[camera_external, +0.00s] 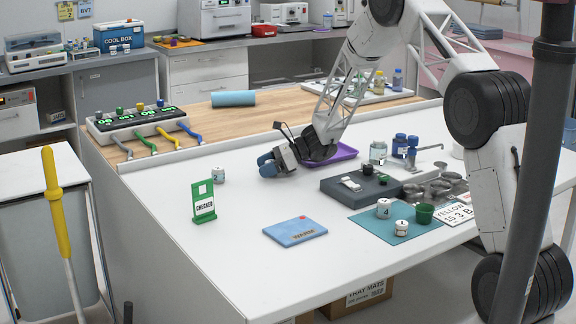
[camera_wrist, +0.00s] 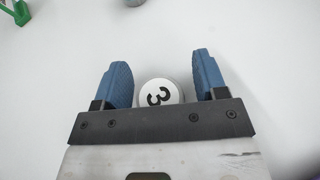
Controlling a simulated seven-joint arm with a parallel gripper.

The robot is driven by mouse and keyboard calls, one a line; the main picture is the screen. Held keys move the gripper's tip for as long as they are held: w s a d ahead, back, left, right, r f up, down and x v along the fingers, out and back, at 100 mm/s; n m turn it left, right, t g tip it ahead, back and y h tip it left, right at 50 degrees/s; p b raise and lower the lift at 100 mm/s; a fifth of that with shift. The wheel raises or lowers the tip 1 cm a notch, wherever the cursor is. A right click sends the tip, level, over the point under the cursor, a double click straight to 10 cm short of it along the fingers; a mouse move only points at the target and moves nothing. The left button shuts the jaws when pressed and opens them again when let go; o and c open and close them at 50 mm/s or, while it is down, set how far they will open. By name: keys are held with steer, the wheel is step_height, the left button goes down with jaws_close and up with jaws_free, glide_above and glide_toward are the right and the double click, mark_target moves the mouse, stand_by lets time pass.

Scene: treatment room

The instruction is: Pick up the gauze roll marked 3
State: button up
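The gauze roll marked 3 (camera_wrist: 160,93) is a small white cylinder seen from its top face in the wrist view, with a black 3. My gripper (camera_wrist: 162,80) is open, with one blue finger on each side of the roll and a small gap visible on both sides. The roll's near edge is hidden by the gripper's dark bar. In the external view my gripper (camera_external: 270,165) is low over the white table (camera_external: 200,265); I cannot make out the roll there.
A blue packet (camera_external: 295,231) lies in front. A purple tray (camera_external: 341,153) is behind.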

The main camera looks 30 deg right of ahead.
steer(key=c, duration=0.8)
steer(key=shift+c, duration=0.2)
steer(key=shift+r, duration=0.1)
steer(key=shift+r, duration=0.85)
steer(key=shift+s+r, duration=0.15)
steer(key=shift+r, duration=0.75)
steer(key=s, duration=0.5)
steer(key=s+r, duration=0.1)
steer(key=s, duration=0.9)
steer(key=shift+s+r, duration=0.15)
steer(key=shift+s, duration=0.15)
